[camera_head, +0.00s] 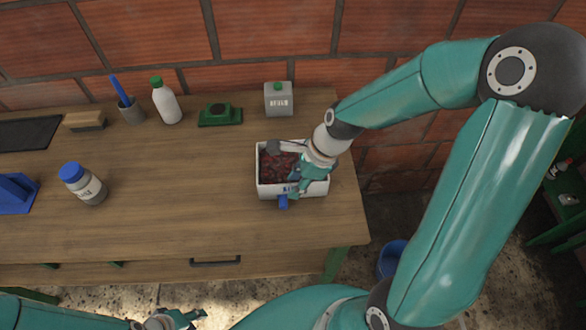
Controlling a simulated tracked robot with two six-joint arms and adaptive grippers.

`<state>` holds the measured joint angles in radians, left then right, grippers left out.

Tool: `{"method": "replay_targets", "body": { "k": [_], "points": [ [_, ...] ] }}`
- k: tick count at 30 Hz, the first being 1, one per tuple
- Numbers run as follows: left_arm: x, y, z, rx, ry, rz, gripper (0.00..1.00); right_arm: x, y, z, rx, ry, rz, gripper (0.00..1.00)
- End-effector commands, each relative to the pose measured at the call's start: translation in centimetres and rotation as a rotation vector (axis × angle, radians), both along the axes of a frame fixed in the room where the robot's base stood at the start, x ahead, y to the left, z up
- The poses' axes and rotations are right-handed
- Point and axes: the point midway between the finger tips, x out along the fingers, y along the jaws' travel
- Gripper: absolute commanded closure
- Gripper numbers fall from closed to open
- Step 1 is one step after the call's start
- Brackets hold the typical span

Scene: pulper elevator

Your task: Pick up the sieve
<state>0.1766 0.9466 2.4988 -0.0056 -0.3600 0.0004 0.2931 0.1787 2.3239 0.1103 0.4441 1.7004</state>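I cannot clearly make out a sieve. A white rectangular tub (263,190) full of dark red, berry-like pieces (276,168) stands near the table's right end. A small blue part (283,201) sticks out at its front. My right gripper (292,180) is over the right half of the tub, covering part of its contents and front rim. A light bar with a dark grey end (272,147) lies along the tub's back edge; I cannot tell whether it is a finger or a held thing. My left gripper (190,318) is low at the bottom edge, in front of the table, apparently empty.
The wooden table (180,215) has free room left of the tub. Along the back stand a brush (84,122), a pen cup (131,110), a white bottle (166,104), a green device (220,115) and a grey box (279,101). A blue-lidded jar (85,186) stands front left.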

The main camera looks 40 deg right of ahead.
Motion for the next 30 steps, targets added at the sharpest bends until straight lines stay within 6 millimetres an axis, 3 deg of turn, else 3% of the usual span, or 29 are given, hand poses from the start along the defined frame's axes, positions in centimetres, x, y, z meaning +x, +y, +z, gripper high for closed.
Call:
{"method": "replay_targets", "body": {
  "k": [3, 9, 30],
  "points": [
    [0.00, 0.00, -0.01, 0.000, 0.000, 0.000, 0.65, 0.00, 0.00, -0.01, 0.000, 0.000, 0.000, 0.69],
    [0.00, 0.00, -0.01, 0.000, 0.000, 0.000, 0.65, -0.02, 0.01, -0.01, 0.000, 0.001, 0.000, 1.00],
    [0.00, 0.00, 0.11, 0.000, 0.000, 0.000, 0.65, 0.07, -0.08, 0.80, -0.001, -0.004, -0.001, 1.00]
  ]
}}
